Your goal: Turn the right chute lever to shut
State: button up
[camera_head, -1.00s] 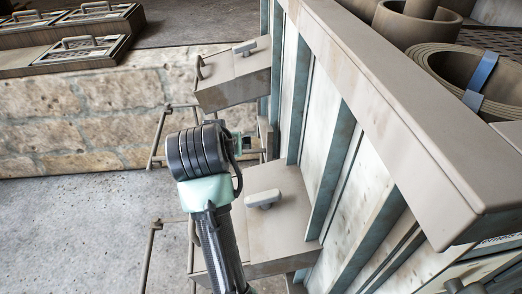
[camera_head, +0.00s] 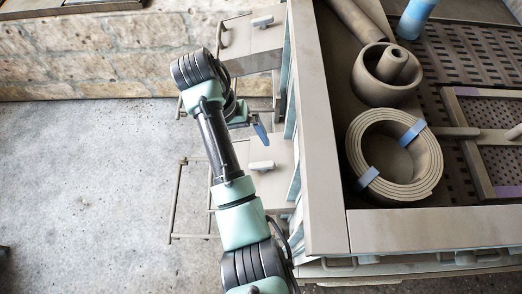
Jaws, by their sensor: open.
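Two beige chutes project from the left side of a large bin. The upper chute (camera_head: 246,42) has a pale lever (camera_head: 262,21) on its top. The lower chute (camera_head: 272,190) has a similar pale lever (camera_head: 262,167). I cannot tell from this view which chute counts as the right one. My gripper (camera_head: 260,130), with blue-tipped fingers, is above the gap between the chutes, a little above the lower lever in the picture and apart from it. It is open and holds nothing visible. My arm hides part of the upper chute's left side and of the lower chute.
The bin's broad rim (camera_head: 326,130) runs beside the chutes. Inside are a coiled belt roll (camera_head: 432,170) with blue bands, a round pot (camera_head: 388,75) and perforated trays. Thin metal frames (camera_head: 177,190) stand left of the chutes. The concrete floor at left is open; a stone wall (camera_head: 100,55) lies beyond.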

aim_at(261, 164)
jog(key=b+x, duration=0.2)
jog(key=x, duration=1.1)
jog(key=shift+b, duration=0.35)
jog(key=c, duration=1)
